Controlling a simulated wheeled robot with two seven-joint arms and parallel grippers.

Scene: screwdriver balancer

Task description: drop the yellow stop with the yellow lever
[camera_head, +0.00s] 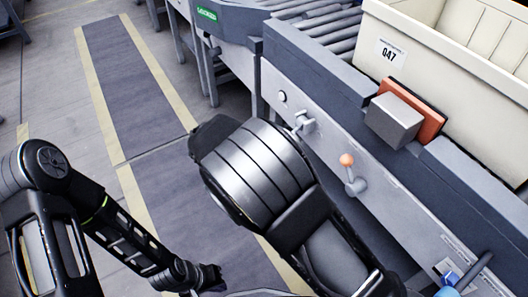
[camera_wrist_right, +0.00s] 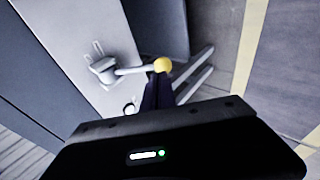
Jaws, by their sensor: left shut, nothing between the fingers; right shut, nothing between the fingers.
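The yellow lever shows in the right wrist view, with a round yellow knob (camera_wrist_right: 163,65) on a pale shaft that runs sideways from a grey bracket (camera_wrist_right: 103,68). In the head view only a grey bracket (camera_head: 304,123) shows beside my right arm; the yellow knob is hidden. My right gripper (camera_wrist_right: 158,88) is shut and empty, its dark fingertips close to the knob; I cannot tell if they touch. My left gripper (camera_head: 212,278) is shut and empty, low in the head view, away from the conveyor. I cannot make out a yellow stop.
An orange-knobbed lever (camera_head: 346,160) and a blue-knobbed lever (camera_head: 451,279) sit farther along the conveyor side. An orange stop plate (camera_head: 430,119) stands behind a grey block (camera_head: 394,120), by a cream crate (camera_head: 402,32) marked 047. The floor at left is clear.

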